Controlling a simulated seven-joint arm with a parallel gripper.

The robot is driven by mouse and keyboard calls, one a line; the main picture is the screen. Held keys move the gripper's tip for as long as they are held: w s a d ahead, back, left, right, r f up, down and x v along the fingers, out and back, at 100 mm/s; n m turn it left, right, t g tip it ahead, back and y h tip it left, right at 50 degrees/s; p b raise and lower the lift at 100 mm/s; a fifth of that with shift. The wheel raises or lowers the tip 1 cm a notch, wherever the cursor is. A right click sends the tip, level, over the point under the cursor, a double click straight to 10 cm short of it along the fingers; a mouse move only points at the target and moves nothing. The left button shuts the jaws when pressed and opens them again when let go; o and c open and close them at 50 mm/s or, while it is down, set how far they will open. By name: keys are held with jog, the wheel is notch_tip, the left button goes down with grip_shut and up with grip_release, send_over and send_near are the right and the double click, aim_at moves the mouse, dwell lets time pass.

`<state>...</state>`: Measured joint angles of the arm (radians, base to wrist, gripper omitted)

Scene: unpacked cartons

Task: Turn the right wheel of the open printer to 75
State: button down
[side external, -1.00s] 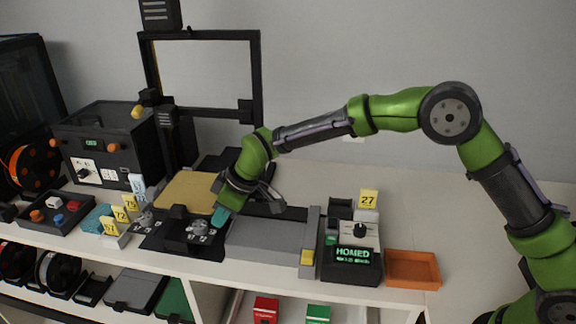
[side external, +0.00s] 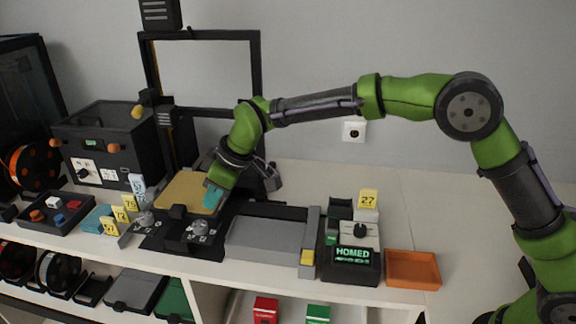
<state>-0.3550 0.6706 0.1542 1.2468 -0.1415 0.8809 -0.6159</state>
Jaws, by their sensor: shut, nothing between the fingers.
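The open printer has a black upright frame (side external: 257,75) and a tan bed (side external: 180,190). Two grey wheels are at its front: the left wheel (side external: 146,218) and the right wheel (side external: 199,229). The marks beside the right wheel are too small to read, so its setting cannot be told. My gripper (side external: 209,203) points down with teal fingertips, shut and empty. It is over the right front of the tan bed, above and behind the right wheel in the picture, and appears apart from it.
Yellow number cards (side external: 120,214) stand left of the wheels. A grey flat unit (side external: 265,238) and a box with a lit display reading HOMED (side external: 352,254) are to the right, then an orange tray (side external: 412,268).

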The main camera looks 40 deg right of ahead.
jog(key=shift+s+a+f, duration=0.1)
jog(key=shift+a+f, duration=0.05)
jog(key=shift+f, duration=3.3)
jog(key=shift+w, duration=0.25)
jog(key=shift+s, duration=0.1)
jog(key=shift+s+d+r, duration=0.15)
jog(key=shift+s+d, duration=0.1)
jog(key=shift+d, duration=0.15)
notch_tip(320, 180, up, 6)
jog(key=shift+f, duration=0.1)
